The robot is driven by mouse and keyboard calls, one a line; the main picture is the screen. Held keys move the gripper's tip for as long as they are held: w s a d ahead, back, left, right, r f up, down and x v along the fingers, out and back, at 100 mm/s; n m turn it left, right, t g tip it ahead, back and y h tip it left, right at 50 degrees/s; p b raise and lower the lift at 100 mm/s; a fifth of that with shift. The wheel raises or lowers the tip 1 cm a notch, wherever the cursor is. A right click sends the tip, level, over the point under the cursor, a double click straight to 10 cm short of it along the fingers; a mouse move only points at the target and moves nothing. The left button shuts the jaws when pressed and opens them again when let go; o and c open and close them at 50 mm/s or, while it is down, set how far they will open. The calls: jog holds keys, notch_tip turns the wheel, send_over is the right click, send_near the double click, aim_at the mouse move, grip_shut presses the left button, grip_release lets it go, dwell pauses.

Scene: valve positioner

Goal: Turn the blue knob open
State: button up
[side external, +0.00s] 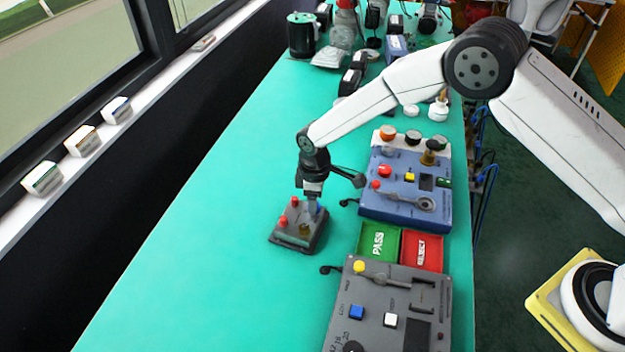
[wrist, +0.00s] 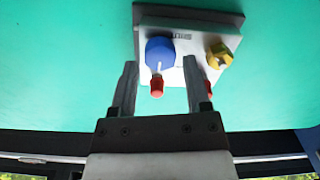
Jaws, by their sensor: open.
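The blue knob (wrist: 160,53) sits on a small grey control box (wrist: 190,18) and carries a white pointer line. In the side external view the box (side external: 283,238) rests on the green table, and the knob is mostly hidden behind my gripper. Two red buttons (side external: 283,220) and a yellow knob (wrist: 219,56) are on the same box. My gripper (wrist: 161,84) points down over the box, open and empty. In the wrist view its two fingers appear on either side of the blue knob's lower part and a red button (wrist: 157,87). I cannot tell whether they touch anything.
A blue panel (side external: 400,205) with buttons stands right of the box. Green PASS (side external: 378,242) and red REJECT (side external: 422,251) trays and a grey panel (side external: 375,315) are at the front right. Bottles and devices crowd the far end. The table's left side (side external: 190,240) is clear.

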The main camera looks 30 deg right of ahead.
jog(key=shift+r, duration=3)
jog(key=shift+d+r, duration=0.15)
jog(key=shift+d, duration=0.1)
jog(key=s+d+r+m+t, duration=0.1)
jog(key=s+d+r+m, duration=0.25)
jog(key=d, duration=0.25)
jog(key=s+d+r+m, duration=0.2)
jog(key=s+d+r, duration=0.3)
jog(key=d, duration=0.1)
jog(key=s+d+r+m+t, duration=0.1)
jog(key=s+d+m, duration=0.4)
jog(key=s, duration=0.8)
jog(key=shift+s+d+r+t, duration=0.15)
jog(key=shift+d+r+t, duration=0.15)
jog(key=shift+d, duration=0.65)
